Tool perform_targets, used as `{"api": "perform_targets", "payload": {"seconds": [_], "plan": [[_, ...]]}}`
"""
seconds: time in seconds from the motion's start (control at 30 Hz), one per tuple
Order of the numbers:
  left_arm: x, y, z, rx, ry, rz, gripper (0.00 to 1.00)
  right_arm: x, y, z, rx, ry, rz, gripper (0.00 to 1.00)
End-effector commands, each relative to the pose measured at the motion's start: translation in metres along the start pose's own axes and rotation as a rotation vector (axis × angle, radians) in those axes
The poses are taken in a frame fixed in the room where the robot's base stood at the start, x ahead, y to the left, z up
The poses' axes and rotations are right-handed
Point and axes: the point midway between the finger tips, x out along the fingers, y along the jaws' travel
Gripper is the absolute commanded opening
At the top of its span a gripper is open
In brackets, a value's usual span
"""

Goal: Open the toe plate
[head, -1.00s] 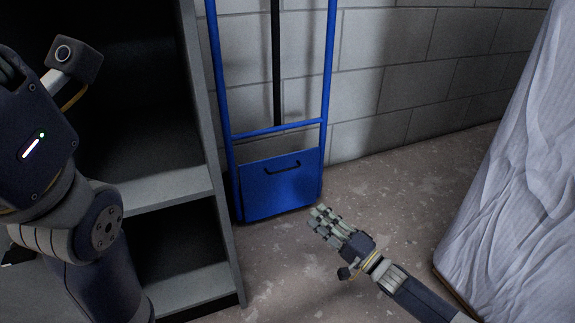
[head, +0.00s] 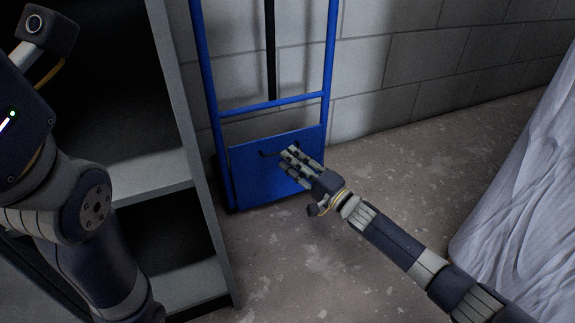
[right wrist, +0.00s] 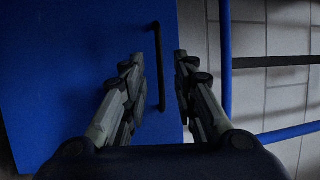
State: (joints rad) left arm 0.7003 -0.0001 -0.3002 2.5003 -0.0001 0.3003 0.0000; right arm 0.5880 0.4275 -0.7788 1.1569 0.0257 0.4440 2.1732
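The toe plate (head: 265,180) is a blue panel at the foot of a blue hand truck (head: 202,75). It stands folded up, nearly upright, against the frame. A black bar handle (right wrist: 158,65) is on its face near the upper edge; it is partly hidden by my fingers in the head view. My right gripper (head: 288,155) is in front of the plate at the handle. In the right wrist view its fingers (right wrist: 159,75) are apart, one on each side of the handle. I cannot tell whether they touch it. My left arm shows at the left, its fingers out of frame.
A grey shelf unit (head: 185,130) stands close to the left of the hand truck. A block wall (head: 400,80) is behind. A white draped thing (head: 525,200) stands at the right. The concrete floor (head: 300,275) in front is clear.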

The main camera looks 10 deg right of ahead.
Motion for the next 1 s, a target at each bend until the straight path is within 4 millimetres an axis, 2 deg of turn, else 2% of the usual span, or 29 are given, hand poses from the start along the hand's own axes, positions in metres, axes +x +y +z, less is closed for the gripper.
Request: {"api": "perform_targets", "payload": {"seconds": [0.03, 0.2, 0.53, 0.57, 0.67, 1.0], "plan": [[-0.008, 0.002, -0.003, 0.0, 0.0, 0.0, 0.4, 0.006, 0.003, 0.0, -0.001, 0.0, -0.001, 0.27], [-0.013, 0.003, -0.005, 0.0, 0.0, 0.0, 0.4, 0.018, 0.001, -0.001, -0.001, 0.001, 0.0, 0.27], [-0.013, 0.003, -0.005, 0.0, 0.001, 0.001, 0.4, 0.021, 0.0, 0.0, 0.0, 0.001, 0.002, 0.27], [-0.013, 0.003, -0.005, 0.0, 0.001, 0.001, 0.4, 0.021, 0.0, 0.0, 0.0, 0.001, 0.002, 0.24], [-0.013, 0.003, -0.005, 0.0, 0.001, 0.001, 0.4, 0.021, 0.0, 0.0, 0.0, 0.001, 0.002, 0.02], [-0.01, 0.002, -0.004, 0.0, 0.0, 0.001, 0.4, 0.019, -0.001, 0.0, 0.001, 0.001, 0.002, 0.0]]}}
